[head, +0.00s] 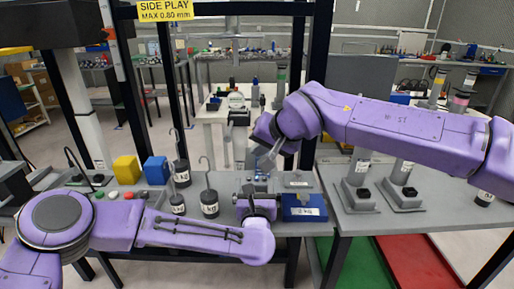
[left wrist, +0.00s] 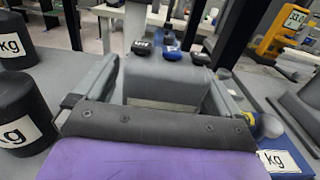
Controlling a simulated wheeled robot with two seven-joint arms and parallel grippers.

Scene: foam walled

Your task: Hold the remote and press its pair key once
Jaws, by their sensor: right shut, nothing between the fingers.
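My right gripper (head: 267,163) is shut and empty, pointing down just above the remote's keys. I cannot tell whether its tips touch a key, or which key is the pair key.
Dark hooked weights (head: 209,204) stand left of the grippers, beside a yellow block (head: 126,169) and a blue block (head: 156,170). A blue box (head: 303,208) is close on the right. Grey stands (head: 358,195) occupy the right table. Black posts rise behind.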

